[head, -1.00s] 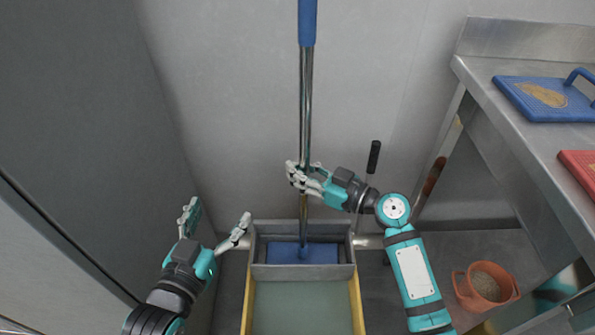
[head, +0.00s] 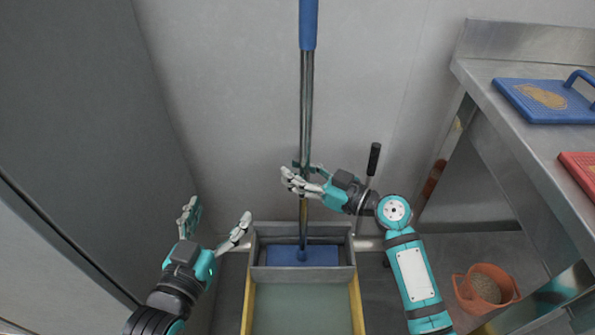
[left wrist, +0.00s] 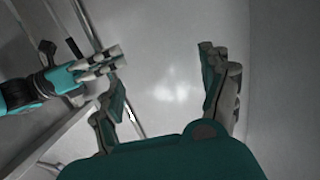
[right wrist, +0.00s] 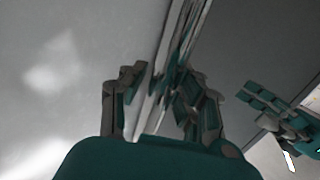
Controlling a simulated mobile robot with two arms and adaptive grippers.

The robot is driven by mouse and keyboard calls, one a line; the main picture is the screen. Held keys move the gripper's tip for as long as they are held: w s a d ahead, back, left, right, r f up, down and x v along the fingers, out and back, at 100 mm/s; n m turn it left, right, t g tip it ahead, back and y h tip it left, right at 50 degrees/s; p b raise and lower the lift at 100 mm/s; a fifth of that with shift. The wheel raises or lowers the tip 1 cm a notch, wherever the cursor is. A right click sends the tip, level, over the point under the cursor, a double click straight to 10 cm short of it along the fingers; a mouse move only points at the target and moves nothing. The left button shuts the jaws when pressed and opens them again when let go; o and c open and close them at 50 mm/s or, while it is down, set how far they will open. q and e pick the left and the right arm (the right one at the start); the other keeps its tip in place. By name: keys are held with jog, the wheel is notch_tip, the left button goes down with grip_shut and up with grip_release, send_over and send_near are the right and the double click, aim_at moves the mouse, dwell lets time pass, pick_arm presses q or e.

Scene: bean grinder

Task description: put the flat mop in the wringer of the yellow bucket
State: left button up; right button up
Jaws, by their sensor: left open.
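The flat mop has a blue pad (head: 280,256), a metal pole (head: 306,110) and a blue upper grip (head: 308,25). It stands nearly upright, with its pad inside the grey wringer (head: 302,274) of the yellow bucket (head: 357,300). How deep the pad sits is not clear. My right gripper (head: 304,177) is at the pole above the wringer. In the right wrist view the pole (right wrist: 170,70) passes between its fingers; whether they press on it is unclear. My left gripper (head: 218,222) is open and empty, left of the wringer.
A steel table (head: 490,110) at right carries a blue board (head: 520,100) and a red board (head: 582,168). An orange container (head: 485,290) stands below it. A dark-handled tool (head: 374,160) stands near the wall behind my right arm. A grey panel (head: 80,130) bounds the left.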

jog(key=v, duration=0.7)
jog(key=shift+s+d+f, duration=0.15)
jog(key=shift+s+f, duration=0.05)
jog(key=shift+f, duration=0.05)
jog(key=s+d+f+m+t+h, duration=0.2)
jog(key=s+f+m+t+h, duration=0.15)
jog(key=m+h, duration=0.2)
pick_arm(q)
jog(key=shift+s+f, duration=0.1)
jog(key=shift+f, duration=0.3)
pick_arm(e)
jog(key=s+d+r+m+t+h, duration=0.3)
jog(key=s+d+r+h, duration=0.2)
jog(key=d+h, duration=0.1)
jog(key=shift+s, duration=0.35)
jog(key=shift+o, duration=0.3)
jog(key=shift+d+m, duration=0.15)
jog(key=shift+m, duration=0.1)
